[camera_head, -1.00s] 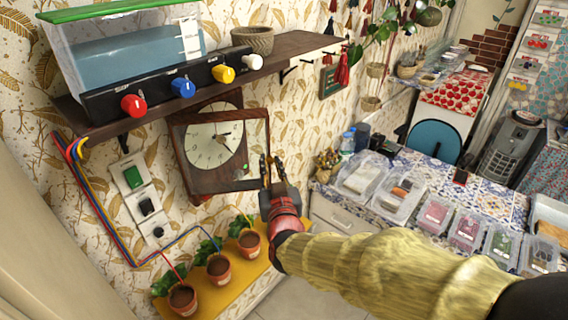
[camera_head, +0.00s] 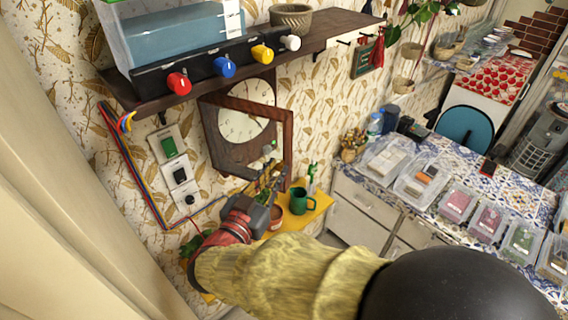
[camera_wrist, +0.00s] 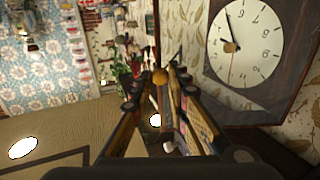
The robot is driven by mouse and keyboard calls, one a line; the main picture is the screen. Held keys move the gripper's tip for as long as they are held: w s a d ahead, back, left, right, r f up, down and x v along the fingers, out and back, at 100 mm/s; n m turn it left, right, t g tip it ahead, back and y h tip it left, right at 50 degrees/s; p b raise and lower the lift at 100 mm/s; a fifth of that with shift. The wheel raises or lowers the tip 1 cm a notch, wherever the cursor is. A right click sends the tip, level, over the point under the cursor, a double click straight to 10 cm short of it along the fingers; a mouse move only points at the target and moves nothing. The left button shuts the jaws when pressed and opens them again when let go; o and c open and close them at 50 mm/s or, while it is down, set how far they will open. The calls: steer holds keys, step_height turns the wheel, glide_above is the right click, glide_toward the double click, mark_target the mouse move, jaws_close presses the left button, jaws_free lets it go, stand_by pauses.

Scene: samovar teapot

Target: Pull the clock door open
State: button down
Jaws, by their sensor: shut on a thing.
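The wall clock (camera_head: 243,112) has a dark wooden case and a pale round dial; the dial also shows at the right of the wrist view (camera_wrist: 243,47). Its wooden-framed door (camera_head: 288,140) stands partly open, its right edge away from the case. My gripper (camera_head: 268,178) is at the lower right of the door frame. In the wrist view, my fingertips (camera_wrist: 158,85) are around a round golden knob (camera_wrist: 160,76) in line with the door's edge. The fingers hide the exact contact.
A shelf (camera_head: 330,28) with a water tank and coloured knobs is above the clock. Wall switches (camera_head: 175,165) are at the left. A green mug (camera_head: 301,200) and a plant pot (camera_head: 275,217) stand on a yellow shelf below. A tiled counter (camera_head: 520,195) is at the right.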

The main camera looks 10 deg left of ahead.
steer(key=shift+s+a+r+m+h, duration=0.2)
steer(key=shift+s+a+m+h, duration=0.1)
steer(key=shift+s+a+h, duration=0.15)
steer(key=c, duration=1.7)
jaws_free()
steer(key=shift+f, duration=0.1)
step_height(320, 180, up, 10)
steer(key=shift+f, duration=0.1)
steer(key=shift+c, duration=0.6)
